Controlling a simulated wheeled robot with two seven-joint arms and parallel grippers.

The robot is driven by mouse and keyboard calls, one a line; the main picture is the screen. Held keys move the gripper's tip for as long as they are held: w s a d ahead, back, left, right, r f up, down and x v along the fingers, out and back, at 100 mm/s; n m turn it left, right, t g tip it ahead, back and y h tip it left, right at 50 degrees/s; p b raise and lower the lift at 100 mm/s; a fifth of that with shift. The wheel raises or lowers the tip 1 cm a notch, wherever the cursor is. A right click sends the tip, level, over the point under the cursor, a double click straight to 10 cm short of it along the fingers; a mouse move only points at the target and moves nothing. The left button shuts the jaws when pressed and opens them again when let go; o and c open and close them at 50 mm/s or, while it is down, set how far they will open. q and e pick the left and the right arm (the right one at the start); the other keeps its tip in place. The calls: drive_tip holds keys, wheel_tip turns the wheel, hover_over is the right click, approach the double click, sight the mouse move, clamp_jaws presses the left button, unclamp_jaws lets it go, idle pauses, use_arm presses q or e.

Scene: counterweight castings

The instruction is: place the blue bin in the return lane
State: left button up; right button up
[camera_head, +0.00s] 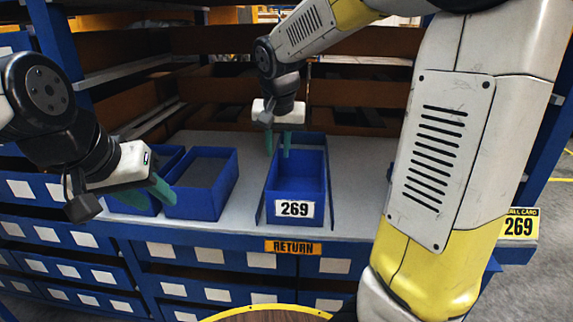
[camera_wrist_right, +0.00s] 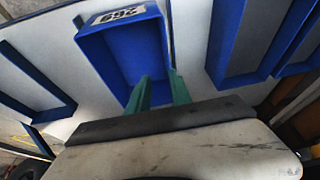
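The blue bin (camera_head: 296,180) with a white 269 label stands upright on the grey shelf, between two low dark rails, right behind the orange RETURN sign (camera_head: 293,247). It looks empty; it also shows in the right wrist view (camera_wrist_right: 115,50). My right gripper (camera_head: 278,144) is at the bin's far edge, its two green fingers apart and pointing down. In the right wrist view (camera_wrist_right: 160,92) one finger overlaps the bin's inside and the other is by its wall; I cannot tell whether they touch it. My left gripper (camera_head: 148,194) has its fingers apart, in front of the bins at left.
Another blue bin (camera_head: 205,182) with a grey inside stands left of bin 269, with a further blue bin (camera_head: 135,203) beside it. Bare shelf (camera_head: 360,190) lies right of the rails. A yellow 269 card (camera_head: 519,226) hangs at the right end. Labelled drawers line the front below.

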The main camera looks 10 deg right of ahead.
drive_tip(key=s+d+r+n+t+y, duration=0.1)
drive_tip(key=s+d, duration=0.1)
drive_tip(key=s, duration=0.8)
drive_tip(key=s+d+r+n+t+y, duration=0.1)
drive_tip(key=s+d+n, duration=0.1)
drive_tip(key=s, duration=0.7)
drive_tip(key=shift+s+y, duration=0.3)
drive_tip(key=shift+s, duration=0.1)
